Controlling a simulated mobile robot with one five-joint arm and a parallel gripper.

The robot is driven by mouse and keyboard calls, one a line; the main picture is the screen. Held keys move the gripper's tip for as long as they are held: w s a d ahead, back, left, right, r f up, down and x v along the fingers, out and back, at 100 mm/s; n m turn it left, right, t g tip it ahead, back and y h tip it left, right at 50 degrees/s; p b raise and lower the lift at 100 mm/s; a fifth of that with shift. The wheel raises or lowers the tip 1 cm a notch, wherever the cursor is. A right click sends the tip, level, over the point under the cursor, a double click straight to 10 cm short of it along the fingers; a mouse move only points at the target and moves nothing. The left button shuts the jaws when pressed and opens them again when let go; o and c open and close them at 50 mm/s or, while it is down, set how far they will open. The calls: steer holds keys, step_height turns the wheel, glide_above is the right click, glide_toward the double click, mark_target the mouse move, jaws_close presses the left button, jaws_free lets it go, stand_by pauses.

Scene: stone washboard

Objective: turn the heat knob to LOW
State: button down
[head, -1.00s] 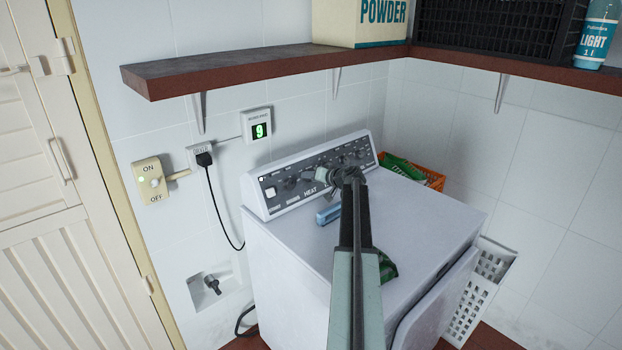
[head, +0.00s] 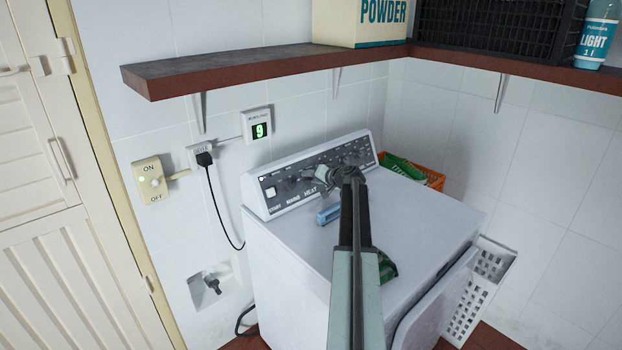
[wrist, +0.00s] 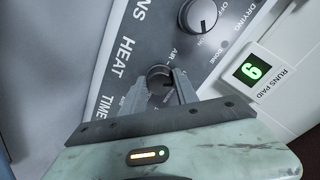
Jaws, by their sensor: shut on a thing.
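The heat knob (wrist: 159,72) is a small dark round knob on the grey control panel of a white dryer (head: 425,212). In the wrist view it sits beside the word HEAT, with an AIR mark near it. My gripper (wrist: 162,82) is shut on the knob, one finger on each side. The fingers cover part of the knob and its scale; no LOW mark is readable and I cannot tell where the knob points. In the head view my gripper (head: 325,176) is at the panel just above the word HEAT, and the knob is hidden behind it.
A blue object (head: 328,214) lies on the dryer top below the panel. A shelf (head: 250,70) hangs above. A runs-paid display (head: 257,126) and an ON/OFF switch (head: 153,181) are on the wall.

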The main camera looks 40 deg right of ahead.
steer(key=c, duration=0.9)
jaws_free()
steer(key=shift+c, duration=0.2)
steer(key=p+v, duration=0.3)
steer(key=v, duration=0.4)
steer(key=shift+s+r, duration=0.2)
steer(key=shift+s, duration=0.15)
steer(key=shift+a, duration=0.1)
